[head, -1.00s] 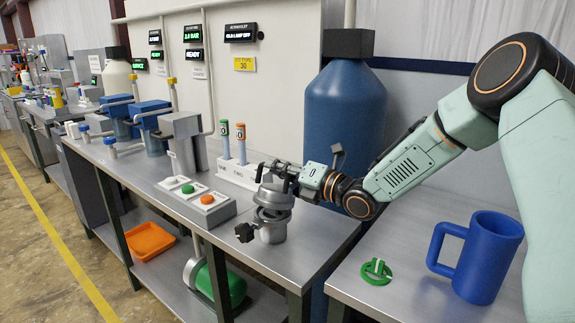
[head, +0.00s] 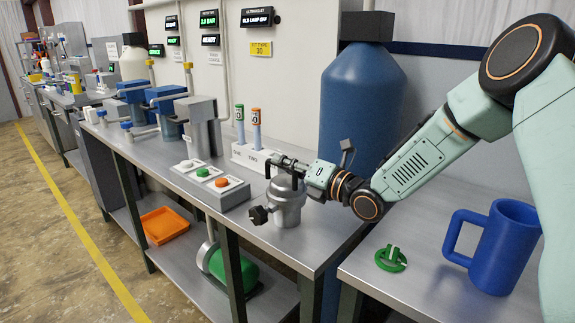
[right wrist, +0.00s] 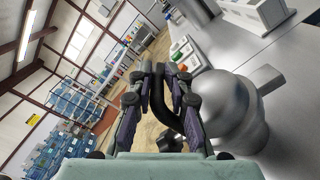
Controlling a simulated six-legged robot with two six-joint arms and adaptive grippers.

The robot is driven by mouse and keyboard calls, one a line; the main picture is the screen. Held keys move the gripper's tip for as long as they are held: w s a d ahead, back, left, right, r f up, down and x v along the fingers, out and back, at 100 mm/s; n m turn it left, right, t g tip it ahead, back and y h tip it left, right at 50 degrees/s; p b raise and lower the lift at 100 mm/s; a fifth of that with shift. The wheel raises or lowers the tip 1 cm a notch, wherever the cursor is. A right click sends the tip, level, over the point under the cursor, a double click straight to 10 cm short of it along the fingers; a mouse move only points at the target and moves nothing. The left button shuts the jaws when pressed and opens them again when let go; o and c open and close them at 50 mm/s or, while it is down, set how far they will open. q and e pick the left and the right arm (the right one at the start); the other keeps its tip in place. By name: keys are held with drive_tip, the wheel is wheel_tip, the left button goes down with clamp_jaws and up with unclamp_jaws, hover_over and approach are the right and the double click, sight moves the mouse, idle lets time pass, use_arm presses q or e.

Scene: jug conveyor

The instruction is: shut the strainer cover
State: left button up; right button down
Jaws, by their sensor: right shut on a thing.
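The strainer is a small round metal pot (head: 288,215) near the front edge of the bench in the head view. Its domed metal cover (head: 287,184) lies level over the body, with no clear gap between them. My right gripper (head: 271,166) is at the top of the cover, shut on its black handle. In the right wrist view the curved black handle (right wrist: 165,105) runs between my fingers, beside the shiny dome of the cover (right wrist: 222,108). A black knob (head: 258,215) sticks out at the strainer's left side. My left gripper is not in view.
A button box (head: 212,187) stands left of the strainer, and a rack with two tubes (head: 243,155) behind it. A big blue tank (head: 360,115) is behind my right arm. A blue mug (head: 505,245) and a green ring-shaped part (head: 390,259) are on the right-hand table.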

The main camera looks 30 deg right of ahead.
drive_tip(key=shift+s+a+f, duration=0.25)
drive_tip(key=shift+a+f, duration=0.15)
drive_tip(key=shift+f, duration=0.15)
drive_tip(key=c, duration=1.5)
unclamp_jaws()
drive_tip(key=shift+c, duration=0.2)
drive_tip(key=shift+o, duration=0.9)
drive_tip(key=shift+a, duration=0.1)
drive_tip(key=shift+s+d+r, duration=0.1)
drive_tip(key=shift+s+d, duration=0.05)
drive_tip(key=shift+d, duration=0.05)
drive_tip(key=shift+s+d, duration=0.25)
drive_tip(key=shift+s, duration=0.25)
drive_tip(key=v, duration=0.6)
drive_tip(key=shift+r, duration=0.2)
